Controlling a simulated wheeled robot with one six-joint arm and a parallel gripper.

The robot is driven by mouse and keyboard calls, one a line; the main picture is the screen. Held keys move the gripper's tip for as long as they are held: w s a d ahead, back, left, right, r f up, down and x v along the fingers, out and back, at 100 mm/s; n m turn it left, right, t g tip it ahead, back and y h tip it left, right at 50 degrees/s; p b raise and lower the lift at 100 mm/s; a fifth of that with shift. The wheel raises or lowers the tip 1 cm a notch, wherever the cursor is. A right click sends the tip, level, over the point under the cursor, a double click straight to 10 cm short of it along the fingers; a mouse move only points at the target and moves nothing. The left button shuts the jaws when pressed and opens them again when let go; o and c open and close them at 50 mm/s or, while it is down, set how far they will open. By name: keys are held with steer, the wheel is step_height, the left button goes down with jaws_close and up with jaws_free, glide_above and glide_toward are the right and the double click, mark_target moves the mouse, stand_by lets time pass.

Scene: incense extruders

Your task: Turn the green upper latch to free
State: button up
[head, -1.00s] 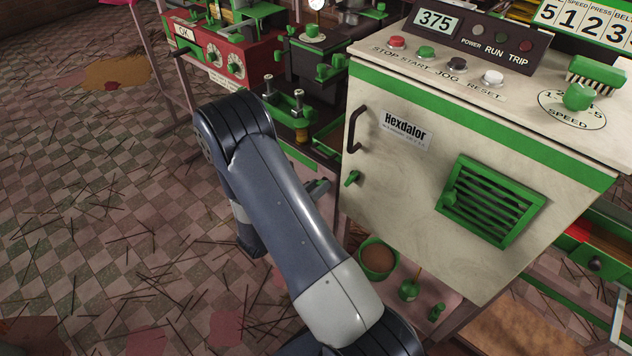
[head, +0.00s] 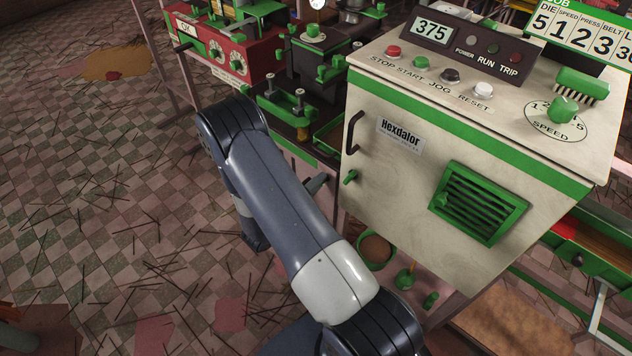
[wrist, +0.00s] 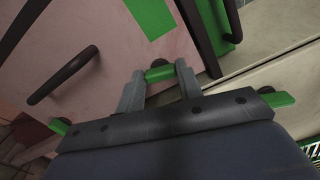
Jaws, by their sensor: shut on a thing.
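In the wrist view, my gripper (wrist: 160,82) has its two grey fingers on either side of a small green latch piece (wrist: 160,73). It is shut on this piece, in front of a pinkish panel. I cannot be sure from its visible part that this is the upper latch. Another green piece (wrist: 60,127) shows at the lower left, and another (wrist: 280,99) at the right, both partly behind my gripper's body. In the head view, my arm hides most of the pinkish panel and the held latch. A green latch (head: 351,177) sits on the white cabinet door.
A dark bar handle (wrist: 62,75) stands out from the pinkish panel, left of my fingers. The white cabinet (head: 400,200) with its black handle (head: 352,132) and green vent (head: 478,204) is close on the right. The floor (head: 120,200) at left is open, with scattered sticks.

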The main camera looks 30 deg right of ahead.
steer(key=shift+n, duration=0.3)
steer(key=o, duration=1)
steer(key=v, duration=1)
steer(key=shift+s+a, duration=0.15)
steer(key=shift+a, duration=0.25)
steer(key=x, duration=1.1)
steer(key=shift+a, duration=0.2)
